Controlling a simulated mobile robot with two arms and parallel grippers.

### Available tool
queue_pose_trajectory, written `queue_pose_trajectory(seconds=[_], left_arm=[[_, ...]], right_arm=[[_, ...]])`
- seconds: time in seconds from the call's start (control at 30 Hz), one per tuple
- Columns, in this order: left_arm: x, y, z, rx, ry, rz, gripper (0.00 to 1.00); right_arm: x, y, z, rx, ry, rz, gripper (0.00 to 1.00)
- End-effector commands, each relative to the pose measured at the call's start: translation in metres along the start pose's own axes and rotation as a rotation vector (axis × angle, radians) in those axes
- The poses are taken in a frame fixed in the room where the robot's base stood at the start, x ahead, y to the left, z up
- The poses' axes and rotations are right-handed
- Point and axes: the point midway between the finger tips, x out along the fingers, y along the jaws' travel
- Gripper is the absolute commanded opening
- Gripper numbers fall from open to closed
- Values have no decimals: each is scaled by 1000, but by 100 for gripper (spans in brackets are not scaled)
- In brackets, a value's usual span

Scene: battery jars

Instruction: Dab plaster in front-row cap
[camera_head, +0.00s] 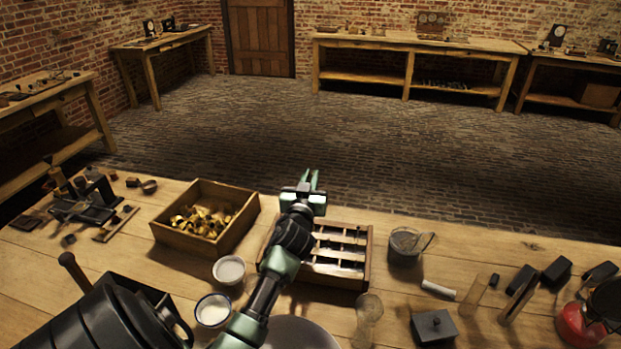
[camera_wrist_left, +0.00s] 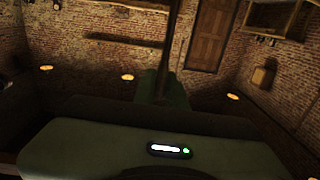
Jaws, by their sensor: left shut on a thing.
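My left gripper (camera_head: 309,182) is above the back edge of the wooden rack, its fingers pointing away toward the room. It is shut on a thin dark rod (camera_wrist_left: 174,45), which shows upright in the left wrist view; its tip is out of frame. In the head view the rod cannot be made out. The rack (camera_head: 369,262) has several compartments with pale bars and dark gaps; my arm covers its left part. I cannot make out single caps in its front row. Two small bowls with white contents, a far one (camera_head: 229,269) and a near one (camera_head: 213,310), stand left of my forearm. My right gripper is not seen.
A wooden box (camera_head: 183,238) with brass-coloured pieces stands left of the rack. A white stick (camera_head: 438,289), a dark block (camera_head: 433,327) and a red-based item (camera_head: 578,325) are further right. Tools crowd the far left.

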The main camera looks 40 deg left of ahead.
Motion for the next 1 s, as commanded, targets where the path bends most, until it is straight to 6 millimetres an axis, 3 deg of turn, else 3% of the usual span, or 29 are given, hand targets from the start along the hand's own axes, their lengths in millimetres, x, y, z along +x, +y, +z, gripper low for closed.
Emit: queue_pose_trajectory(seconds=[1.0], left_arm=[[0, 0, 21, 0, 0, -1, 0]], right_arm=[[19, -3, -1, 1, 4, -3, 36]])
